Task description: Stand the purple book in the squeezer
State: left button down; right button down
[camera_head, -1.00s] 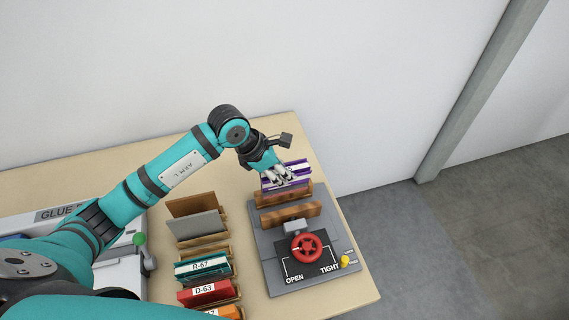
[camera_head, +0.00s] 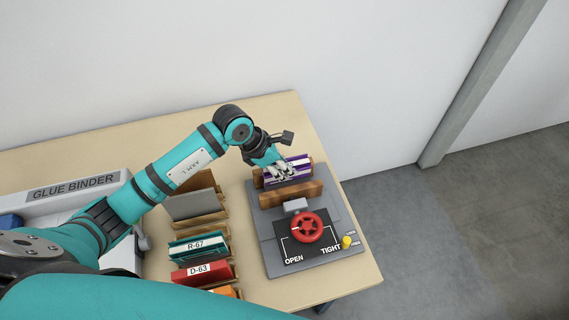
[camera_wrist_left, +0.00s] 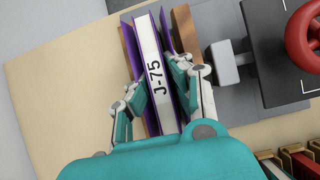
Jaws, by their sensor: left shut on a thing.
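The purple book (camera_head: 290,172) has purple covers and a white spine, which reads J-75 in the left wrist view (camera_wrist_left: 149,60). My left gripper (camera_head: 277,171) is shut on it, with fingers on both sides in the left wrist view (camera_wrist_left: 157,92). The squeezer is a grey plate (camera_head: 266,236) with a red wheel (camera_head: 310,227) and two wooden boards. The book is upright between the front board (camera_head: 291,195) and the rear board, which the book largely hides. Whether its bottom touches the plate is hidden. My right gripper is out of view.
Left of the squeezer a wooden rack holds a teal book R-67 (camera_head: 199,246), a red book D-63 (camera_head: 202,272) and an orange one. A glue binder (camera_head: 75,187) stands further left. The table's right edge is close to the squeezer. The table behind is clear.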

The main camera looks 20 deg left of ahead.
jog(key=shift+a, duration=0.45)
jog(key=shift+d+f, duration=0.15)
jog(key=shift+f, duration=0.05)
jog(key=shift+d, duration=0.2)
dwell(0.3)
pick_arm(q)
jog(key=shift+b, duration=0.35)
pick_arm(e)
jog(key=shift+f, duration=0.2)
pick_arm(q)
jog(key=shift+f+b, duration=0.5)
jog(key=shift+b, duration=0.05)
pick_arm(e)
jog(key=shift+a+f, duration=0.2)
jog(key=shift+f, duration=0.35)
pick_arm(q)
jog(key=c, duration=1.5)
grip_release()
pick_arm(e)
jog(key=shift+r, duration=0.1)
